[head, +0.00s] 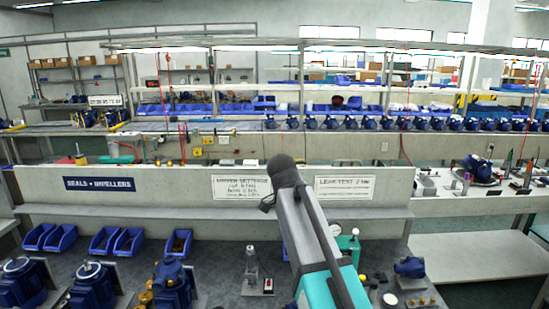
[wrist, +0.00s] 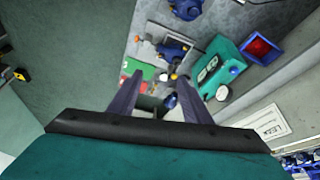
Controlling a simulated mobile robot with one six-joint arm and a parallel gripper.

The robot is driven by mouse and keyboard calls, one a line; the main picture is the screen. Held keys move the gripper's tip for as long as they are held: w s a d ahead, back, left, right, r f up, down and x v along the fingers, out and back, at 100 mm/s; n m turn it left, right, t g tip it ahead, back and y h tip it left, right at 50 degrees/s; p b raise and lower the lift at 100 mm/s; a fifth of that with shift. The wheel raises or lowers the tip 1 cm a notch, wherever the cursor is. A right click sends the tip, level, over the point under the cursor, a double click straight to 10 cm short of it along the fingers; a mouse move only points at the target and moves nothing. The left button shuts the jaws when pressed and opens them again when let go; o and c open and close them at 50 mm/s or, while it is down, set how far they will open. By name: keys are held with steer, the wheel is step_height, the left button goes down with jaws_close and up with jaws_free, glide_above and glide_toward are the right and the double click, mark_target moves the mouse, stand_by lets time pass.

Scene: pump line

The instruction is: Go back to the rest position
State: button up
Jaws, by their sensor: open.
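My gripper (wrist: 157,86) shows in the wrist view with its two dark fingers spread apart and nothing between them. It points down over the bench and is apart from the parts below. Beneath and beyond the fingers are a teal box with a round white gauge (wrist: 208,70), a small blue pump part (wrist: 174,50) and a green patch (wrist: 136,69). In the head view my arm rises at the centre in front of the bench; my fingers cannot be made out there.
Blue pumps (head: 92,287) stand at the bench's left front, with blue bins (head: 130,241) behind them. A small upright device (head: 251,264) stands near the middle. A blue part (head: 410,267) lies right of my arm. A low back panel (head: 130,186) carries signs.

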steer(key=s+d+f+n+g, duration=0.1)
steer(key=s+d+f+n, duration=0.2)
steer(key=f, duration=0.9)
steer(key=s+f+n+g+y, duration=0.15)
steer(key=s+f, duration=0.25)
steer(key=f, duration=0.8)
steer(key=s+d+f+n+g, duration=0.15)
steer(key=s+f+n, duration=0.25)
steer(key=f, duration=0.8)
steer(key=s+d+f+n+g+y, duration=0.1)
steer(key=s+f+n, duration=0.2)
steer(key=s+f, duration=1)
steer(key=s+d+f+n+g+y, duration=0.15)
steer(key=s+f+n, duration=0.25)
steer(key=s+f, duration=0.95)
steer(key=b+x, duration=0.7)
steer(key=b, duration=0.3)
steer(key=shift+w+a+f, duration=0.3)
steer(key=shift+a+f, duration=0.1)
